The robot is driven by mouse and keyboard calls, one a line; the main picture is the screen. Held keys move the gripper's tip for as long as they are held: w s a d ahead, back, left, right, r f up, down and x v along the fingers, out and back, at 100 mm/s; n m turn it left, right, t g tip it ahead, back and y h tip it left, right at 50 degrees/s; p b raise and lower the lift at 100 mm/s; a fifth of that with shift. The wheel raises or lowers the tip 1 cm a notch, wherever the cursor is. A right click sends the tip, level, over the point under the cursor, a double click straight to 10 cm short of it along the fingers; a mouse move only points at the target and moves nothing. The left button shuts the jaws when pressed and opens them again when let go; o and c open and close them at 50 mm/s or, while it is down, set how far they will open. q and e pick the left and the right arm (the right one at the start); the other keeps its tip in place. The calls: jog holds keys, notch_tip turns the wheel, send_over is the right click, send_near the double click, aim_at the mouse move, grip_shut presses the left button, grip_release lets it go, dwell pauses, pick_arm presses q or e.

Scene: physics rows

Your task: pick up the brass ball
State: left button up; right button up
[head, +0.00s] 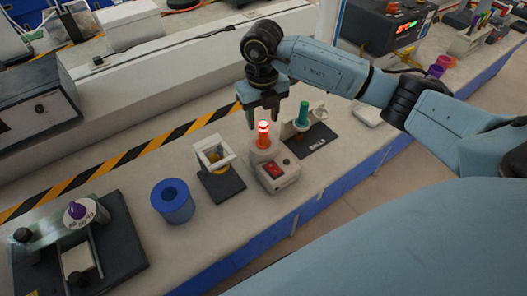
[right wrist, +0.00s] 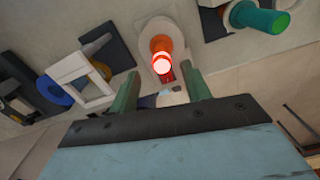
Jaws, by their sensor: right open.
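A small brass-coloured thing (head: 216,168) shows inside a white open frame (head: 203,147) on a black base. It may be the brass ball, but the frame partly hides it and I cannot make out its shape. In the right wrist view a gold patch (right wrist: 101,70) shows behind the white frame (right wrist: 62,72) at the left. My right gripper (head: 264,117) is open and empty, pointing down above the lit red-orange lamp, to the right of the white frame. In the right wrist view the lamp shows just beyond the open fingers (right wrist: 161,80). My left gripper is not in view.
The glowing lamp (head: 263,134) stands on a grey box with a red switch. A green-topped peg (head: 302,114) stands near a black mat (head: 318,141) with white lettering. A blue cylinder (head: 172,202) stands left of the frame. The bench front edge is close.

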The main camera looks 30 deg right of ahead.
aim_at(263, 132)
jog(key=f, duration=0.6)
jog(key=shift+w+d+f, duration=0.1)
jog(key=shift+d+f, duration=0.1)
jog(key=shift+f, duration=0.05)
jog(key=c, duration=1)
